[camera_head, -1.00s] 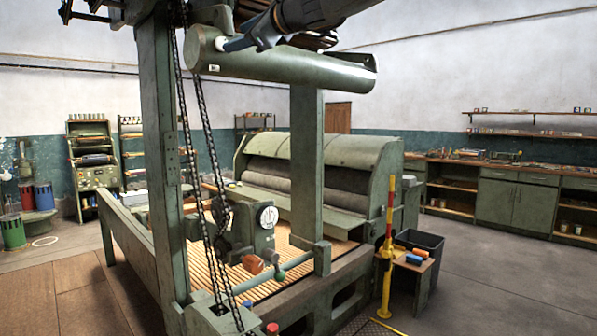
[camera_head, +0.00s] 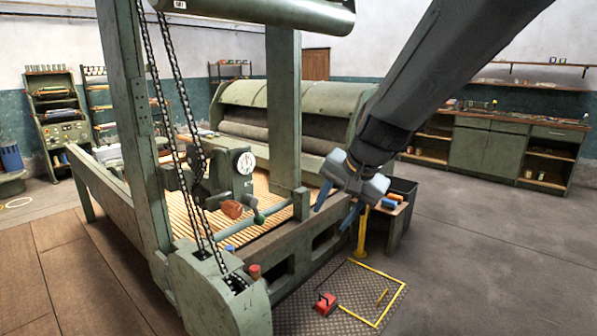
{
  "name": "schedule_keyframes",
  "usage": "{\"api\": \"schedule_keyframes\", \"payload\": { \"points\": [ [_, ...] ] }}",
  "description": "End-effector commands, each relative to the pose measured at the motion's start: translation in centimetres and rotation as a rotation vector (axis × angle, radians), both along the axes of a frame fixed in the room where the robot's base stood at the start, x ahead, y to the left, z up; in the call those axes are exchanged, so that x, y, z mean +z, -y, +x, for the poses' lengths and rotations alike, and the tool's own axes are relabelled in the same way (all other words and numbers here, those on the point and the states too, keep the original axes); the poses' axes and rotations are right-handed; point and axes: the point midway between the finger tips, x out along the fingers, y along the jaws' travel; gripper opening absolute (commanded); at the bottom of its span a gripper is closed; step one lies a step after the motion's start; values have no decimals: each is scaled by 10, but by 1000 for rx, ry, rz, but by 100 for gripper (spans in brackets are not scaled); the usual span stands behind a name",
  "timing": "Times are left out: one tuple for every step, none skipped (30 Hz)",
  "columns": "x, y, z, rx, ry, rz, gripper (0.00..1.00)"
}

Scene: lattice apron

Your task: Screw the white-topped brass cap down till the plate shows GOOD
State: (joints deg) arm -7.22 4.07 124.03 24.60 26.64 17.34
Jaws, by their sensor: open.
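My gripper (camera_head: 331,219) shows in the head view with its two blue fingers apart and nothing between them. It hangs at the end of my dark grey arm, in front of the machine's right front corner. I cannot pick out a white-topped brass cap, nor a plate reading GOOD. A round white dial (camera_head: 245,162) sits on the green machine housing (camera_head: 226,178), left of my gripper; its marks are too small to read.
The green machine frame (camera_head: 287,125) stands left of my gripper. A yellow post (camera_head: 362,238) and a dark bin (camera_head: 403,187) stand close to it. A red pedal-like object (camera_head: 325,303) lies on the yellow-edged floor plate (camera_head: 345,318). The floor to the right is clear.

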Motion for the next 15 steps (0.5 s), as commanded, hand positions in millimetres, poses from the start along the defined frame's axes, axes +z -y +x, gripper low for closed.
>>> {"api": "schedule_keyframes", "payload": {
  "points": [
    [-23,18,-23,42,-34,-57,48],
    [-36,27,-36,76,-54,-92,48],
    [-52,40,-55,120,-80,-137,48],
    [-63,49,-69,156,-101,-170,48],
    [-74,57,-83,192,-121,-200,48],
    [-87,68,-102,238,-147,-237,48],
    [-95,75,-115,271,-166,-261,48],
    [-103,82,-128,305,-184,-282,48],
    [-112,90,-144,345,-206,-308,48],
    [-118,95,-154,372,-221,-323,48],
    [-123,99,-164,397,-235,-337,48],
    [-128,104,-175,426,-249,-352,48],
    [-132,107,-181,445,-258,-361,48],
    [-134,109,-187,461,-267,-369,48],
    [-137,111,-193,476,-274,-375,48]
  ]
}}
